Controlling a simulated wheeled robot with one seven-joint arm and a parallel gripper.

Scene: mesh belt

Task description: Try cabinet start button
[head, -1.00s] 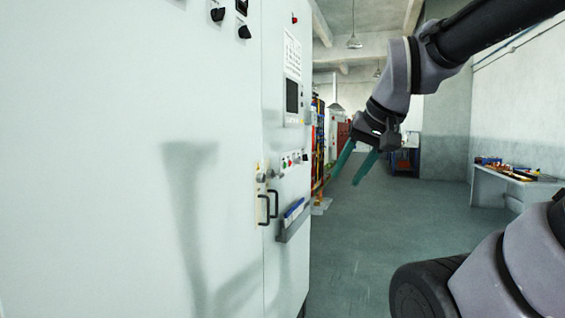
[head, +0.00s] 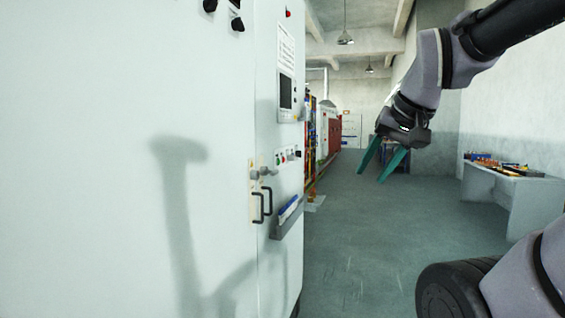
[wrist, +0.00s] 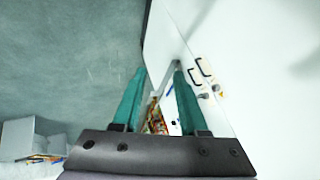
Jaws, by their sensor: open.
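The pale cabinet (head: 120,80) fills the left of the head view. A row of small buttons and knobs (head: 288,156), with green and red among them, sits on its narrower right section, below a dark screen (head: 286,92). The labels are too small to read, so I cannot tell which is the start button. My gripper (head: 371,176) has teal fingers, spread open and empty, hanging in the air right of the cabinet and clear of the panel. In the wrist view, the open fingers (wrist: 159,68) stand in front of the cabinet's white face (wrist: 230,50).
Two black handles (head: 262,204) and a tray with blue items (head: 287,216) stick out below the buttons. A table with tools (head: 510,180) stands at the right. The floor between (head: 370,250) is clear.

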